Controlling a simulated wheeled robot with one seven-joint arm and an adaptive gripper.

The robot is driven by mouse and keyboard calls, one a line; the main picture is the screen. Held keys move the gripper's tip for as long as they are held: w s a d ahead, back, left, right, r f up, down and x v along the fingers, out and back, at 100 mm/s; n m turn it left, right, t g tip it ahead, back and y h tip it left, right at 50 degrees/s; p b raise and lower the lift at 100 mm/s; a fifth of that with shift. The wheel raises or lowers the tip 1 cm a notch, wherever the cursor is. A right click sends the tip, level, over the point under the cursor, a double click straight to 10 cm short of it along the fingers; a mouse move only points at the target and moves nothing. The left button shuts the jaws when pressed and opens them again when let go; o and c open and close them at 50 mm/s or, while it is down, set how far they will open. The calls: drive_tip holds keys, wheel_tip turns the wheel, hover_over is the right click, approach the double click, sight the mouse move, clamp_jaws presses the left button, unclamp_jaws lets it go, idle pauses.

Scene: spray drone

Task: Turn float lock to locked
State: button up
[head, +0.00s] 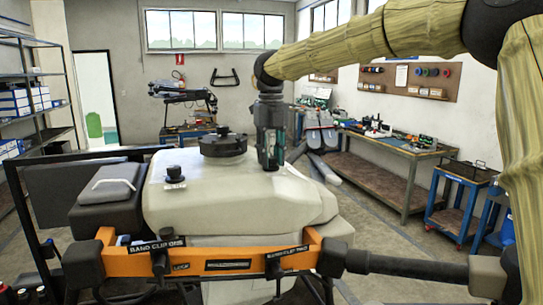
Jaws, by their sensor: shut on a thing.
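The pale drone tank (240,203) fills the middle of the head view, with a round black lid (222,145) on top. My gripper (270,163) points down at the tank top, right of the lid. It is shut on a small part there, which its fingers hide almost wholly. From its place this seems to be the float lock, but its setting cannot be seen. A small black knob (174,171) with a label stands apart on the left of the tank top.
An orange frame bar (210,262) with labels runs across the tank's front. A black arm of the drone (420,267) reaches right. A workbench (405,150) and a blue cart (460,200) stand at the right, shelves (35,85) at the left.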

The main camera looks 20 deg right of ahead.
drive_tip(key=m, duration=1.3)
drive_tip(key=shift+b, duration=0.35)
drive_tip(key=m, duration=0.3)
drive_tip(key=shift+w+m+b, duration=0.1)
drive_tip(key=shift+m+b, duration=0.2)
drive_tip(key=m+b, duration=0.1)
drive_tip(key=m, duration=0.3)
drive_tip(key=shift+m, duration=0.3)
drive_tip(key=m, duration=0.3)
drive_tip(key=shift+m+b, duration=0.3)
drive_tip(key=shift+b, duration=0.1)
drive_tip(key=m+b, duration=0.1)
drive_tip(key=m, duration=0.3)
drive_tip(key=shift+r+m, duration=0.1)
drive_tip(key=shift+m, duration=1.6)
